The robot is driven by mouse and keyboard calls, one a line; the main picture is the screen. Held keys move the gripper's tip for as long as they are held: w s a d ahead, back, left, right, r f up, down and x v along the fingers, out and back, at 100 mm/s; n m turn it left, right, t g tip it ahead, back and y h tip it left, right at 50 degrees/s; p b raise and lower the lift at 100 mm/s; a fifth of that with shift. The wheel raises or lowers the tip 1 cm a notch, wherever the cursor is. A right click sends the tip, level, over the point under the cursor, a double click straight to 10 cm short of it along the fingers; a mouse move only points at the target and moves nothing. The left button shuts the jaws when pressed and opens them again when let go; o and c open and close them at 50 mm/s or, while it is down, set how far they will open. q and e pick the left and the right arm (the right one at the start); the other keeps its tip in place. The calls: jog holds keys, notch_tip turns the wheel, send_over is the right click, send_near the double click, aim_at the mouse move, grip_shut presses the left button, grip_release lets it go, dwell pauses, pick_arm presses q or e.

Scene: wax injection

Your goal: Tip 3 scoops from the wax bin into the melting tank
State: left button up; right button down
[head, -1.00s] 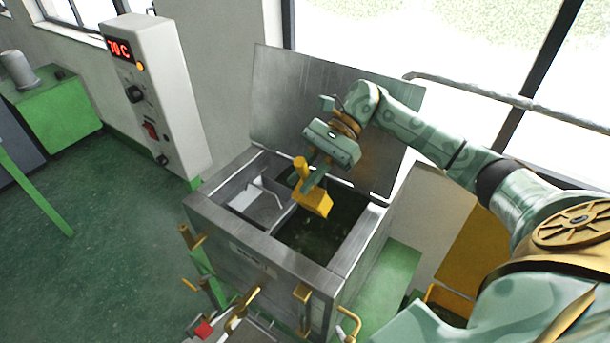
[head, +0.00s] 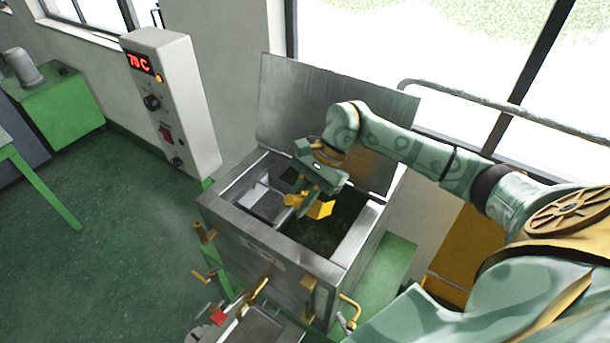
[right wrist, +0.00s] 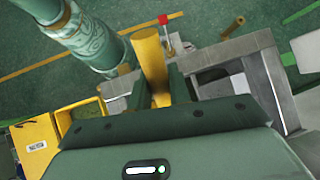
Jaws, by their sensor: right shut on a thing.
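The melting tank (head: 290,262) is a steel box with its lid (head: 330,115) raised at the back. Its larger right compartment looks dark inside. My right gripper (head: 304,194) is over the tank opening, shut on the handle of a yellow scoop. The scoop's bowl (head: 321,209) is tilted over the right compartment; I cannot tell whether wax is in it. The scoop handle (right wrist: 150,60) also shows between the fingers in the right wrist view. A yellow bin (right wrist: 38,143) with a label, likely the wax bin, stands at the left there; its contents are hidden. My left gripper is out of view.
A grey control box (head: 172,105) reading 70 C stands left of the tank. Brass handles and a red-knobbed lever (head: 218,316) are in front of it. A metal rail (head: 500,108) runs along the window at the right.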

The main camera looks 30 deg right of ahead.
jog(key=shift+s+a+h+p, duration=0.15)
jog(key=shift+a+h+p, duration=0.2)
jog(key=shift+p, duration=0.2)
pick_arm(q)
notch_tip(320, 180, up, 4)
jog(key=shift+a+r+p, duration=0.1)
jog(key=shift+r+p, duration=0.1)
jog(key=shift+p, duration=0.95)
pick_arm(e)
jog(key=a+f+t+h, duration=0.1)
jog(key=h, duration=0.1)
jog(key=s+a+f+t+h, duration=0.1)
jog(key=h, duration=0.1)
jog(key=shift+a+n, duration=0.1)
jog(key=shift+n, duration=0.2)
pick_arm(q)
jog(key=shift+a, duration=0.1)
pick_arm(e)
jog(key=shift+f, duration=0.1)
